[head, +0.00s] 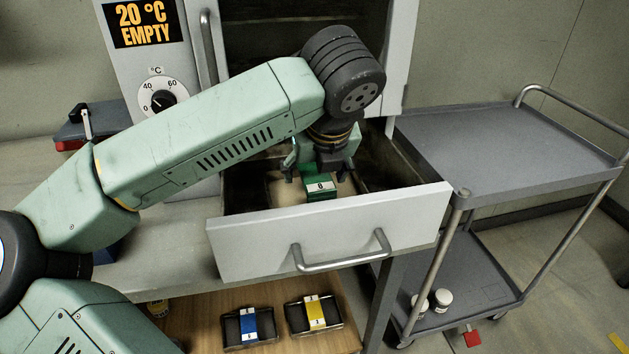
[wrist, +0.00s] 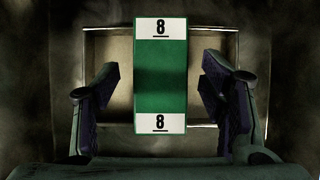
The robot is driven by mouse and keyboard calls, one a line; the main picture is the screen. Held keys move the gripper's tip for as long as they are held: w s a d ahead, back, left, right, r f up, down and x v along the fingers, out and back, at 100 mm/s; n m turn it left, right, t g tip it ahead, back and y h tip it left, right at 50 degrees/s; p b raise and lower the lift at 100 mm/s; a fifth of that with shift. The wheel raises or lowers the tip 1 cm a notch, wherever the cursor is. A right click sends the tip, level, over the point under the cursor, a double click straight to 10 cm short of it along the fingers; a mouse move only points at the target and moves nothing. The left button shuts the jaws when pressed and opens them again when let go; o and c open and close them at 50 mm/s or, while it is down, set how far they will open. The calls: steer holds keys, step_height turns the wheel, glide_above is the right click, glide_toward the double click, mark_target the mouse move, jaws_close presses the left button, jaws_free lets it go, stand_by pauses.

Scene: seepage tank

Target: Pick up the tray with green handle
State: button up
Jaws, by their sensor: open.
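The tray with the green handle (head: 320,187) sits inside the pulled-out drawer. In the wrist view its green handle (wrist: 160,78) has white ends marked 8 and runs up and down the picture, over a tan tray body (wrist: 107,75). My gripper (head: 322,172) reaches down into the drawer from above. In the wrist view its two dark fingers (wrist: 163,88) stand open on either side of the handle, with a gap to it on both sides. The tray's lower parts are hidden by the drawer front in the head view.
The drawer front (head: 330,230) with its bar handle stands close in front of my gripper. The cabinet (head: 150,75) is behind. Trays with a blue handle (head: 248,326) and a yellow handle (head: 315,312) lie on the shelf below. A grey cart (head: 500,150) stands at right.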

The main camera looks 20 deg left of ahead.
steer(key=shift+w+a+f, duration=0.1)
steer(key=shift+w+f, duration=0.15)
steer(key=shift+f, duration=0.3)
steer(key=shift+f+b, duration=0.2)
steer(key=shift+b, duration=0.55)
steer(key=shift+c, duration=0.5)
steer(key=c, duration=1.3)
steer(key=shift+c, duration=0.6)
steer(key=shift+r+p, duration=0.15)
steer(key=shift+p, duration=0.15)
